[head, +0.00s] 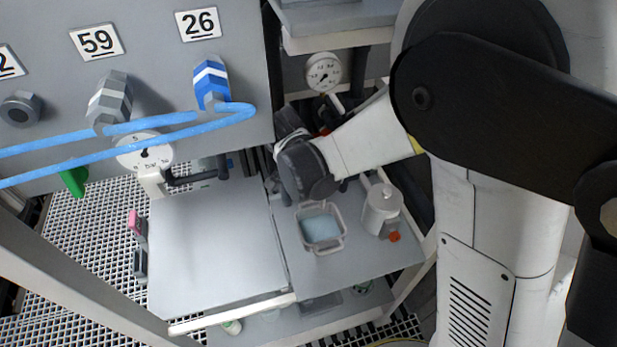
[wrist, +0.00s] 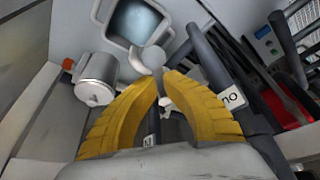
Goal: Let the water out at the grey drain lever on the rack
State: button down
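In the wrist view, the two yellow fingers of my gripper (wrist: 161,76) come close together at their tips. A small pale grey piece (wrist: 153,57) sits at and just beyond the tips; it may be the drain lever, but I cannot tell whether the fingers hold it. Another pale part shows in the gap between the fingers. In the head view, my wrist hides the fingers and any lever behind it. A square grey basin with bluish water (head: 320,228) stands on the shelf just below my wrist; it also shows past the fingertips in the wrist view (wrist: 136,22).
A grey lidded jug (head: 382,210) with an orange part stands right of the basin. A round gauge (head: 323,71) is behind my arm. Dark pipes (wrist: 205,62) with a label run close to the right finger. The left shelf (head: 215,240) is bare.

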jog(key=shift+f, duration=0.1)
jog(key=c, duration=1.4)
grip_release()
jog(key=shift+a, duration=0.1)
jog(key=shift+c, duration=0.2)
